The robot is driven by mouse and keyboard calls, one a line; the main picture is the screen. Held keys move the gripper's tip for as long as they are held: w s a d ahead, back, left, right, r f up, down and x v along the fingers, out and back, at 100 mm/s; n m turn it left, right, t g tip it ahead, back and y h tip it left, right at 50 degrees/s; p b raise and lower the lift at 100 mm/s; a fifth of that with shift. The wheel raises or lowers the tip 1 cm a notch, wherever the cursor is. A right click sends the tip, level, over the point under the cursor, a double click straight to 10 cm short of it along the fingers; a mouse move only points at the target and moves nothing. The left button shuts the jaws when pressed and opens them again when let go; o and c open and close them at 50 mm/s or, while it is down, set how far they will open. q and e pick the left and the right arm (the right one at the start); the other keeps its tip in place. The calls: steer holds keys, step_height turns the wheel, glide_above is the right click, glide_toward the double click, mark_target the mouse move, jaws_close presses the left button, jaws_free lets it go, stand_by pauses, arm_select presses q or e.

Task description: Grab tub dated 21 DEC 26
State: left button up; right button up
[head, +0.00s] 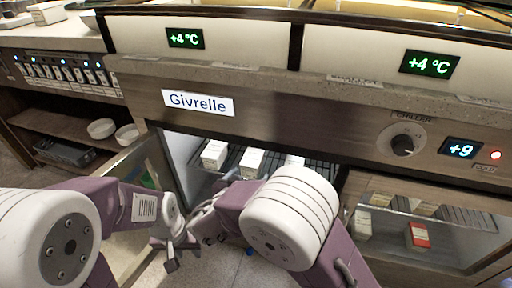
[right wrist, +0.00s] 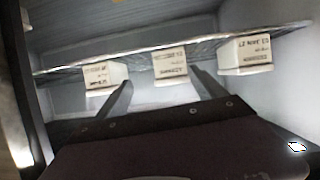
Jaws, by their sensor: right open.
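Three white tubs with printed lids or labels stand in a row inside the open chiller: a left tub (head: 215,153), a middle tub (head: 252,161) and a right tub (head: 293,160).
The chiller door (head: 135,165) stands open at the left. A closed glass-fronted compartment (head: 425,235) at the right holds more tubs, one red (head: 418,235). A wire shelf (right wrist: 190,38) carries the tubs. The steel counter front (head: 290,120) overhangs the opening. White bowls (head: 102,128) sit at far left.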

mark_target(248, 168)
steer(key=shift+w+a+r+t+y, duration=0.2)
steer(key=shift+a, duration=0.25)
steer(key=shift+w+a+r+t+y, duration=0.2)
steer(key=shift+a, duration=0.2)
steer(key=shift+p+x, duration=0.8)
steer(key=shift+x, duration=1.1)
steer(key=shift+w+d, duration=0.2)
steer(key=p+x, duration=0.2)
steer(key=x, duration=0.2)
steer(key=shift+w+d, duration=0.1)
steer(key=shift+d, duration=0.05)
steer(key=shift+w+f, duration=0.2)
steer(key=c, duration=1.4)
steer(key=shift+r, duration=0.1)
jaws_close()
